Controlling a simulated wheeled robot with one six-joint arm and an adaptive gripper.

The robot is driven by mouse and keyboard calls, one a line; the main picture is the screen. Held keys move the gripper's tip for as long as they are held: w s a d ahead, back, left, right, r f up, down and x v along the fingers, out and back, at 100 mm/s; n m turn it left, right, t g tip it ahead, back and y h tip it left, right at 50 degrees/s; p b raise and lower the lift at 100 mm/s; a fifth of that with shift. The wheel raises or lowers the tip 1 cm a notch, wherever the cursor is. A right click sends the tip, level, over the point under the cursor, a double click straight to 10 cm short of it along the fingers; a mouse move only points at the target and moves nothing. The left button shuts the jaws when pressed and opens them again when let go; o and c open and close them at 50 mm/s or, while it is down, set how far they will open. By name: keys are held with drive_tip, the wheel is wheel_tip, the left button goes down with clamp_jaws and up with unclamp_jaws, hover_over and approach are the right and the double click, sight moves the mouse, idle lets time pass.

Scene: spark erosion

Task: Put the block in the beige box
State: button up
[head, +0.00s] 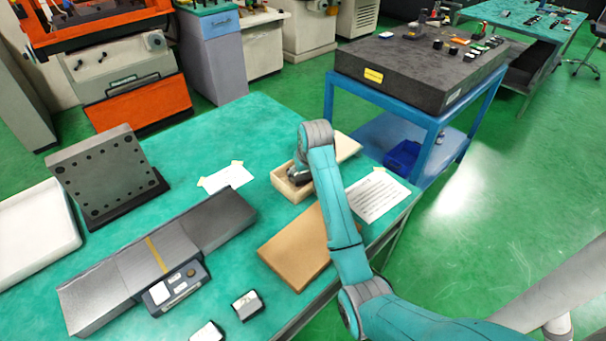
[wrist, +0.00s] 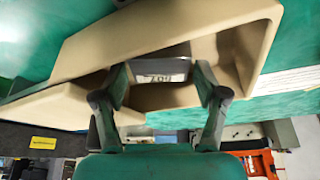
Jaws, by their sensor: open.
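The beige box (head: 280,188) stands open on the green table, partly hidden by my arm. It fills much of the wrist view (wrist: 250,45). A grey block with a pale, numbered face (wrist: 165,77) shows inside the box's outline in the wrist view, between my fingertips. I cannot tell whether it touches the box floor. In the head view my arm hides the block. My gripper (wrist: 162,84) is open, with one finger on each side of the block. In the head view my gripper (head: 299,173) is down at the box opening.
A brown board (head: 292,252) lies just in front of the box. A beige slab (head: 347,147) lies behind it. Paper sheets (head: 378,194) lie beside it. A long grey fixture (head: 150,262) and two small blocks (head: 247,305) are to the left and front.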

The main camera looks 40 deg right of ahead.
drive_tip(key=v, duration=1.1)
drive_tip(key=shift+r, duration=0.15)
drive_tip(key=shift+s, duration=0.1)
